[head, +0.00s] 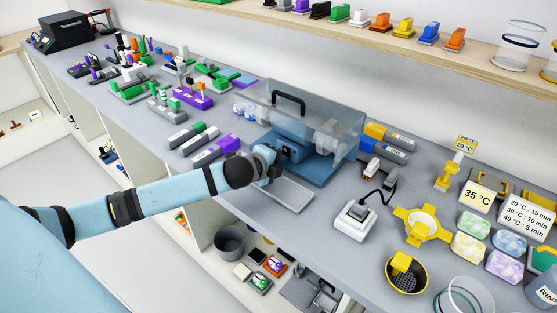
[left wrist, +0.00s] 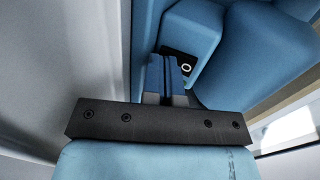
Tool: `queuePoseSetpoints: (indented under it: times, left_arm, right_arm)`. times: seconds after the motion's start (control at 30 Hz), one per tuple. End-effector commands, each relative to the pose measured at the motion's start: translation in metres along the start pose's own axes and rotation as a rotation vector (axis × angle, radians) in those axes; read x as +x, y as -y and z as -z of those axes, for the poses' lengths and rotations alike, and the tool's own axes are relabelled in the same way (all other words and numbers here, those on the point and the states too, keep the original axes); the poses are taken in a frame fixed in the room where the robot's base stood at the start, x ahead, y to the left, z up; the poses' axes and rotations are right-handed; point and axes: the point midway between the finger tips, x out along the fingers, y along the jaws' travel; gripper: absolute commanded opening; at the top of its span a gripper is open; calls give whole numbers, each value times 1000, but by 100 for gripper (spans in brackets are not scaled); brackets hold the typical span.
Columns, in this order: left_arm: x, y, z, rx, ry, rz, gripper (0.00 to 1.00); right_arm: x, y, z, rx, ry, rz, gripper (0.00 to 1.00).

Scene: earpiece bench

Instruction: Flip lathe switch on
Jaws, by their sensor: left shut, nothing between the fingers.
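The lathe (head: 318,166) is a blue machine under a clear cover with a black handle, in the middle of the bench in the head view. Its blue body (left wrist: 255,50) fills much of the left wrist view. The switch (left wrist: 186,66) is a small black rocker with a white ring mark on the lathe's front. My left gripper (head: 270,163) is at the lathe's front, its blue fingers (left wrist: 167,75) shut and empty. The fingertips are close to the switch and partly cover it; I cannot tell whether they touch. My right gripper is not in view.
A grey tray (head: 291,196) lies in front of the lathe. A white box with a black cable (head: 355,221) stands to its right, with a yellow funnel holder (head: 421,225) farther right. Grey, green and purple tools (head: 215,152) lie to its left.

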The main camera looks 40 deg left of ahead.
Motion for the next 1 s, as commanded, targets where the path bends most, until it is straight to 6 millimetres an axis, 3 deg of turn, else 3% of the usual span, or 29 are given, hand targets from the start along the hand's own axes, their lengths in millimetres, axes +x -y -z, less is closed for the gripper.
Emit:
queuePoseSetpoints:
  times: [0.3, 0.37, 0.47, 1.0]
  left_arm:
    - [12, -6, 0, -4, 1, 131, 0]
    - [10, 2, 0, -2, 1, 140, 0]
    - [12, -1, -1, -1, 1, 138, 0]
    - [13, -1, -2, -1, 3, 137, 0]
  right_arm:
    - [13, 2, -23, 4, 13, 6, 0]
    - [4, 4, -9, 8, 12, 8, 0]
    - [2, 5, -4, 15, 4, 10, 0]
    - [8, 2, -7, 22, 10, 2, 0]
